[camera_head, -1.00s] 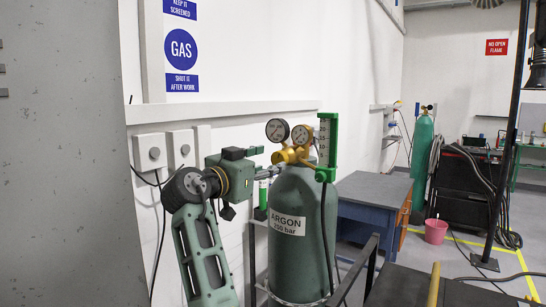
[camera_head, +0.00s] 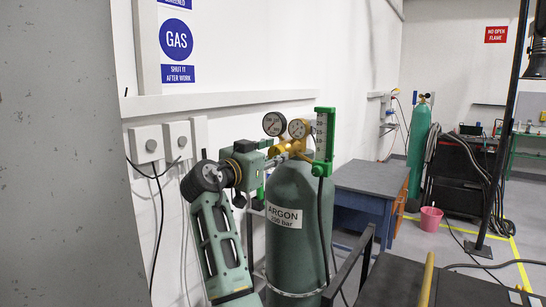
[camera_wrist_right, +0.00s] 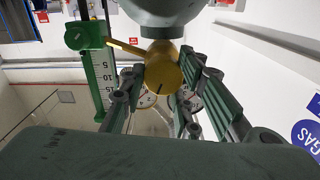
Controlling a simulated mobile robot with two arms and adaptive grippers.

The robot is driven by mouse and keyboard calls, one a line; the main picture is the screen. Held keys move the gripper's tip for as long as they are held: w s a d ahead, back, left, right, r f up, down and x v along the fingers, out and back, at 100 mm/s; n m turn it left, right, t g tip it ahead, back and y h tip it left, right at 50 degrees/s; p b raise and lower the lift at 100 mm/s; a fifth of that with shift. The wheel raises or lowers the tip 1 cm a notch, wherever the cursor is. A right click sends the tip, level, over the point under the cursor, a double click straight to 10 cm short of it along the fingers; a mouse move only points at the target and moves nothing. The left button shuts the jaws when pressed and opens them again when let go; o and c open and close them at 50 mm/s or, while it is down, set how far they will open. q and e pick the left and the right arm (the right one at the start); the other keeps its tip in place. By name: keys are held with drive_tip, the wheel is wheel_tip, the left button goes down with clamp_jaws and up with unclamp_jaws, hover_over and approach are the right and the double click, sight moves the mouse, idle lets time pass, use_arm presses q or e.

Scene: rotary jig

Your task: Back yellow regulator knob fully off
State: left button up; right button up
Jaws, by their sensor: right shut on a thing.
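The yellow regulator knob (camera_wrist_right: 163,72) shows in the right wrist view, round-faced with a dark mark, between the two fingers of my right gripper (camera_wrist_right: 161,88). The gripper is shut on it from both sides. In the head view my right gripper (camera_head: 284,155) reaches in from the left to the brass regulator (camera_head: 308,153), and its fingers hide the knob there. The regulator sits atop the green argon cylinder (camera_head: 292,238) and carries two round gauges (camera_head: 275,124) and a green flowmeter (camera_head: 324,142). My left gripper is in neither view.
A white wall with grey switch boxes (camera_head: 149,143) stands behind my right arm. A blue workbench (camera_head: 365,200) is behind the cylinder.

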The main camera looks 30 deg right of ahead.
drive_tip(key=shift+f, duration=0.15)
drive_tip(key=shift+c, duration=1.3)
drive_tip(key=shift+n+b, duration=0.3)
drive_tip(key=shift+n, duration=1.7)
drive_tip(key=o, duration=1)
drive_tip(key=shift+s+d+r, duration=0.1)
drive_tip(key=shift+s+r, duration=0.05)
drive_tip(key=shift+r, duration=0.05)
drive_tip(key=shift+o, duration=0.2)
drive_tip(key=shift+a, duration=0.2)
drive_tip(key=v, duration=1.1)
drive_tip(key=shift+a, duration=0.3)
